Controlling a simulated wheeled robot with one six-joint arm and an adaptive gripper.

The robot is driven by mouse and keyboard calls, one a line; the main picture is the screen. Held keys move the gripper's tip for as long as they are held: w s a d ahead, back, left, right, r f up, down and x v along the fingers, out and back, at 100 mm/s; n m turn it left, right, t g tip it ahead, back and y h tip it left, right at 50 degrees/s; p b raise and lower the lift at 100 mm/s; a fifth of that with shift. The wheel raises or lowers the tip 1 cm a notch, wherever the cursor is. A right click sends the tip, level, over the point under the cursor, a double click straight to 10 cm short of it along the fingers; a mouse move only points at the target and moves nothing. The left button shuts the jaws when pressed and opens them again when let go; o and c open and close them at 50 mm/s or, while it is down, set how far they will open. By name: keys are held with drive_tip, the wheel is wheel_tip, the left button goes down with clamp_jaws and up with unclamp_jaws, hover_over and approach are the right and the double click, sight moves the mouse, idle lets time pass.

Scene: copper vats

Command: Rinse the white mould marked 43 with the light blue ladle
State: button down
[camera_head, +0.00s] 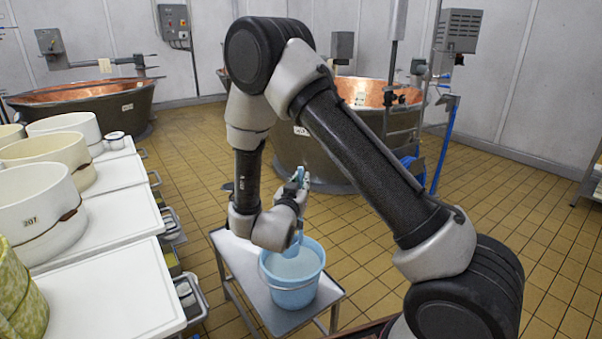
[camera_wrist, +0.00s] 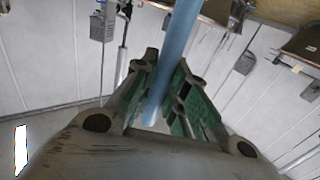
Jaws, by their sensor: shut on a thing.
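My gripper (camera_head: 298,186) is shut on the light blue ladle (camera_head: 294,243) above the left part of the light blue bucket. In the wrist view the ladle's handle (camera_wrist: 177,45) runs between the green-padded fingers (camera_wrist: 168,85). The ladle's lower end reaches down at the bucket; whether its bowl is in the liquid cannot be told. White moulds stand on the tables at left: a near one (camera_head: 38,215) marked 207 and a farther one (camera_head: 66,127) with no readable number. No mark 43 can be read.
The light blue bucket (camera_head: 291,287) holds pale liquid and stands on a small metal table (camera_head: 240,252). Cream moulds (camera_head: 52,151) and a green-yellow one (camera_head: 20,300) share the white tables (camera_head: 110,295). Copper vats (camera_head: 85,92) stand behind. Tiled floor (camera_head: 385,240) is free at right.

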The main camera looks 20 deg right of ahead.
wheel_tip(320, 180, down, 15)
drive_tip(key=shift+r, duration=0.15)
idle(0.4)
drive_tip(key=shift+r, duration=0.1)
idle(0.8)
wheel_tip(320, 180, up, 20)
drive_tip(key=shift+r, duration=0.2)
idle(0.3)
